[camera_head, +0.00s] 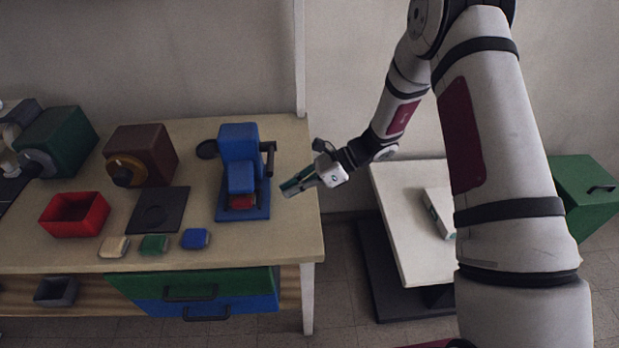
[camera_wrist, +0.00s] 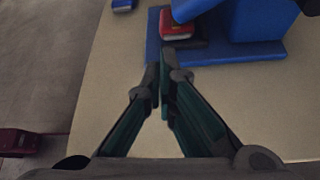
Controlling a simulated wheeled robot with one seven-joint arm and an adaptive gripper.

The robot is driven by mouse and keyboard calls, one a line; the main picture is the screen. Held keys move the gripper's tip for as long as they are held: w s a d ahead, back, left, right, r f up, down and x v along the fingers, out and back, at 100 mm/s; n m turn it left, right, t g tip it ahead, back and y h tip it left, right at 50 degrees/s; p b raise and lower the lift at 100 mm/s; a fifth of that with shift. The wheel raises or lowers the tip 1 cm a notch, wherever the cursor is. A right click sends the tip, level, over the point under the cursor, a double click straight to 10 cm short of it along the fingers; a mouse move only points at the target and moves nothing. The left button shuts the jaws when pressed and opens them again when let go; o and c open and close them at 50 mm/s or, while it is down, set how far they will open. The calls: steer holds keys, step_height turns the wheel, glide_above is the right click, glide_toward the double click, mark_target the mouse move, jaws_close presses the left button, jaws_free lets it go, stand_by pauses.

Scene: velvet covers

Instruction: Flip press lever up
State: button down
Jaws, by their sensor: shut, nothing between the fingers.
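A blue press (camera_head: 239,160) stands on the table near its right end, on a flat blue base. Its dark lever (camera_head: 268,158) is on the press's right side, with a short grip at the top. A red block (camera_head: 242,202) sits at the front of the press under its blue head. In the wrist view the blue base (camera_wrist: 222,52) and the red block (camera_wrist: 176,24) show beyond my fingers; the lever cannot be made out there. My gripper (camera_head: 287,189) is shut and empty, just right of the press and apart from it. Its closed fingertips also show in the wrist view (camera_wrist: 164,82).
A red open box (camera_head: 75,232), a dark square plate (camera_head: 160,222) and small beige, green and blue blocks (camera_head: 195,238) lie left of the press. A brown box with an orange dial (camera_head: 150,150) stands behind. A white side table (camera_head: 395,200) stands right.

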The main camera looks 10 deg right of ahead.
steer(key=r, duration=0.1)
steer(key=a+r, duration=0.1)
steer(key=r+p, duration=0.1)
steer(key=shift+w+a+r, duration=0.15)
steer(key=shift+w+a, duration=0.15)
steer(key=shift+a, duration=0.1)
steer(key=shift+r, duration=0.3)
